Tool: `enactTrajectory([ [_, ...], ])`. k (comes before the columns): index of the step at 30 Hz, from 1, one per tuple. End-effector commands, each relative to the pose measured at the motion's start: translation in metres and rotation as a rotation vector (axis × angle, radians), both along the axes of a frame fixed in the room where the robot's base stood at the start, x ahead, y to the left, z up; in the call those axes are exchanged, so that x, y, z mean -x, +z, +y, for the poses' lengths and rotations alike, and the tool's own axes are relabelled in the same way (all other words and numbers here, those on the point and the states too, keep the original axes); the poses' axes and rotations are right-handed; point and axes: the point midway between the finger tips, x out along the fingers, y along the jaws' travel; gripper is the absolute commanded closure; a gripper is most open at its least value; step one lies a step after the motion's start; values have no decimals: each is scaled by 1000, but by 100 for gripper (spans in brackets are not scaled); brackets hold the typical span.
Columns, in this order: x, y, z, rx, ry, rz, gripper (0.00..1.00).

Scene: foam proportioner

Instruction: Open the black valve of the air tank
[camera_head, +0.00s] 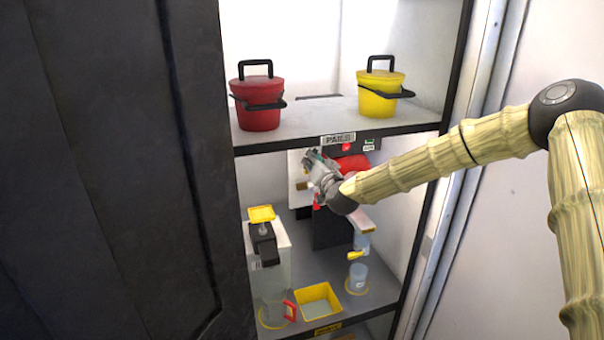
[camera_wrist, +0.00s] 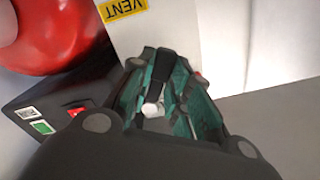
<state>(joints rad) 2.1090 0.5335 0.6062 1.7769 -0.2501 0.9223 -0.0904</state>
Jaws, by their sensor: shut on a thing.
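The red air tank (camera_head: 352,163) sits on the middle level of the cabinet, partly behind my arm. In the wrist view the tank's rounded red body (camera_wrist: 50,30) fills the top left. My gripper (camera_head: 314,163) reaches in at the tank's left side. In the wrist view my gripper (camera_wrist: 160,78) has its teal-padded fingers close around a dark part, which looks like the black valve (camera_wrist: 172,68). A small pale round piece (camera_wrist: 152,108) shows between the fingers. The fingers hide most of the valve, so its handle angle cannot be told.
A yellow VENT label (camera_wrist: 123,8) is on a white panel beside the fingers. A black box with a red switch (camera_wrist: 76,112) is below the tank. A red pail (camera_head: 258,104) and a yellow pail (camera_head: 380,95) stand on the shelf above. A yellow tray (camera_head: 318,299) lies below.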

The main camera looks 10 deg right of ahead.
Motion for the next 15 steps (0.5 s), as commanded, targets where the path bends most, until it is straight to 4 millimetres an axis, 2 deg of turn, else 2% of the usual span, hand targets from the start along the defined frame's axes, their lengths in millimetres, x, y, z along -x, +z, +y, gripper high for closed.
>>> enactTrajectory([
  [1,1,-4,-5,-45,-7,6,100],
  [5,3,-1,-6,-167,-13,28,100],
  [15,5,11,2,-484,-13,86,100],
])
